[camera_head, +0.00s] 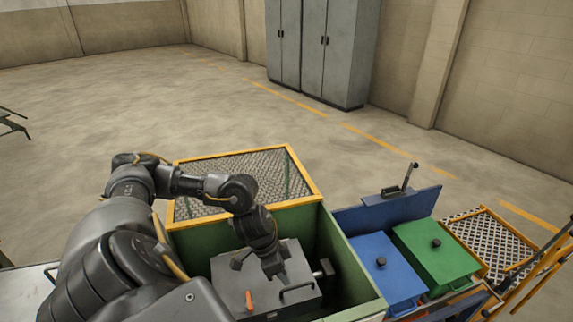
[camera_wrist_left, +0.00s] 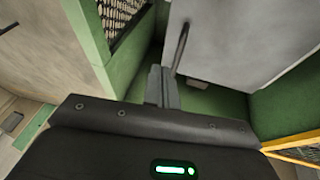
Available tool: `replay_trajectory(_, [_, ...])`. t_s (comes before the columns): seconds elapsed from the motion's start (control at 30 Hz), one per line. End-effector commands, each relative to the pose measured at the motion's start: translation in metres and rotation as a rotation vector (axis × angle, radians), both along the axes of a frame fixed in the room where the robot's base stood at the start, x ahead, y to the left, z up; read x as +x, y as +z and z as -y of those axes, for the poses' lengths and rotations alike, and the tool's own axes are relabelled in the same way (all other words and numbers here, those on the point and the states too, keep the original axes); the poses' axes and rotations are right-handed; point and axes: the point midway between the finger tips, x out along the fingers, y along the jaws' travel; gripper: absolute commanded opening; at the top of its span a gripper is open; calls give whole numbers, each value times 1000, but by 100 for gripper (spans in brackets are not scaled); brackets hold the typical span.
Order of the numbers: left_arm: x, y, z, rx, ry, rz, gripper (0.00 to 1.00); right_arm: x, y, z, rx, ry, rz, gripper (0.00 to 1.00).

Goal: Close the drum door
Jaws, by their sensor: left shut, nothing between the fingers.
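A grey metal panel (camera_head: 262,285) with a dark bar handle (camera_head: 297,291) and an orange lever (camera_head: 249,299) sits inside a green open-topped housing (camera_head: 352,264); it looks like the drum door. My left gripper (camera_head: 278,272) reaches down over it, close to the handle. In the left wrist view my gripper's fingers (camera_wrist_left: 163,86) are together and empty, beside the handle (camera_wrist_left: 181,46) on the grey panel (camera_wrist_left: 225,38). I cannot tell whether they touch the handle. My left arm hides part of the housing. My right gripper is not seen.
A yellow-framed mesh panel (camera_head: 304,173) stands at the housing's back edge. To the right are a blue lid (camera_head: 384,273), a green lid (camera_head: 437,252) and an upright blue panel (camera_head: 392,212). Grey cabinets (camera_head: 335,55) stand by the far wall. The floor behind is clear.

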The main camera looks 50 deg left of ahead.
Motion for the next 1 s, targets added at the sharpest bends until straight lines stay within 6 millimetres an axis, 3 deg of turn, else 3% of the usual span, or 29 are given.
replay_trajectory(0.2, [-9,-44,20,-3,0,-5,0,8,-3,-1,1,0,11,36])
replay_trajectory(0.5, [-13,-86,31,-1,-2,-3,0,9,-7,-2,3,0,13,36])
replay_trajectory(0.7, [-13,-99,33,-1,-4,-1,0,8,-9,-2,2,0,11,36])
replay_trajectory(1.0, [-13,-103,34,0,-5,0,0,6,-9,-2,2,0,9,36])
